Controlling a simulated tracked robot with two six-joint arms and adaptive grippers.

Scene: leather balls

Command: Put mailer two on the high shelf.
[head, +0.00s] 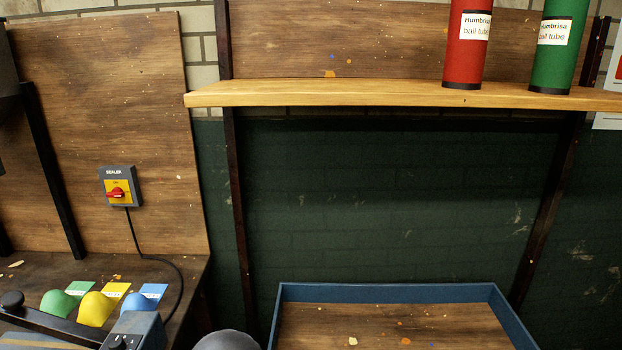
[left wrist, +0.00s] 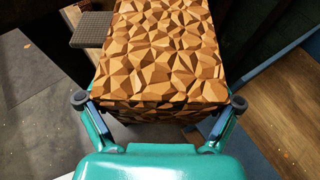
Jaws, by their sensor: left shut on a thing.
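My left gripper (left wrist: 159,104) is shut on a brown, faceted, box-like package (left wrist: 165,50) in the left wrist view, one finger at each side of its near end. It looks like a mailer, but no label or number shows on it. The package and left gripper do not show in the head view. The high shelf (head: 330,94) is a light wooden board on the wall in the head view. Its left and middle parts are bare. My right gripper is in neither view.
A red ball tube (head: 467,50) and a green ball tube (head: 557,50) stand upright on the shelf's right part. A blue-rimmed tray (head: 390,292) lies below it. A sealer switch (head: 118,187) and green, yellow and blue rounded pieces are at the left.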

